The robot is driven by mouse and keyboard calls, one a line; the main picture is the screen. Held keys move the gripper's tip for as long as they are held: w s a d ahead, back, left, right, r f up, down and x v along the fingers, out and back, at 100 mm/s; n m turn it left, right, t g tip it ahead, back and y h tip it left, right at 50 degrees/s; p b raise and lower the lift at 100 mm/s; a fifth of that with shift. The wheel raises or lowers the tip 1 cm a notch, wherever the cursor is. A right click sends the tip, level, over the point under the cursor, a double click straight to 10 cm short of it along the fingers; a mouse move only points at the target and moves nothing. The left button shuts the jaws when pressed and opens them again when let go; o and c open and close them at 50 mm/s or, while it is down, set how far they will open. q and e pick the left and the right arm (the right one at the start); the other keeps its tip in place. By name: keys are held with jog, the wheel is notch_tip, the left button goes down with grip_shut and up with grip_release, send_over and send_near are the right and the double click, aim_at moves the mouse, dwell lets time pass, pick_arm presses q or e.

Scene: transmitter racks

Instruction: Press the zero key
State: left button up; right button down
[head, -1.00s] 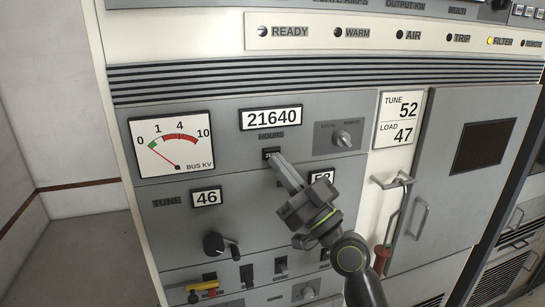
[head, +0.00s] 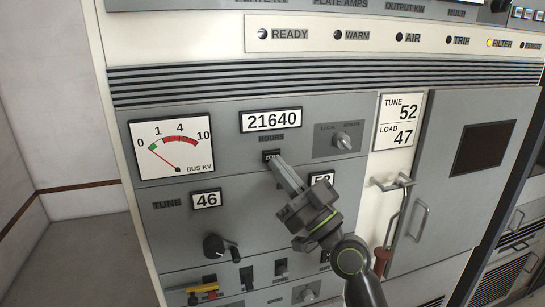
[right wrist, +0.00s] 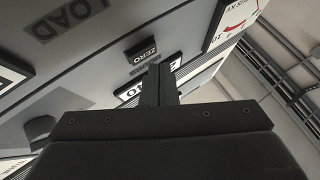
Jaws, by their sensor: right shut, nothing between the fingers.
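The zero key (head: 271,155) is a small dark key labelled ZERO on the grey panel, just below the HOURS counter (head: 270,120) reading 21640. It also shows in the right wrist view (right wrist: 141,52). My right gripper (head: 275,162) is shut and empty, its fingertips close to the key's lower edge in the head view. In the right wrist view the shut fingers (right wrist: 159,68) end just beside the key, and a small gap seems to show; I cannot tell for certain whether they touch. My left gripper is not in view.
A local/remote knob (head: 342,141) sits right of the counter. The bus kV meter (head: 171,145) is at left. Below are the tune knob (head: 220,247) and several switches. A door handle (head: 417,219) and a red-handled hook (head: 382,260) stand at right.

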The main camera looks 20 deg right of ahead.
dwell(0.9)
jog(key=shift+w+b, duration=0.35)
jog(key=shift+w, duration=0.1)
jog(key=shift+w+b, duration=0.3)
jog(key=shift+w, duration=0.05)
dwell(0.5)
jog(key=shift+s, duration=0.85)
jog(key=shift+s+d+p, duration=0.1)
jog(key=shift+s+p, duration=0.5)
jog(key=shift+s, duration=1.85)
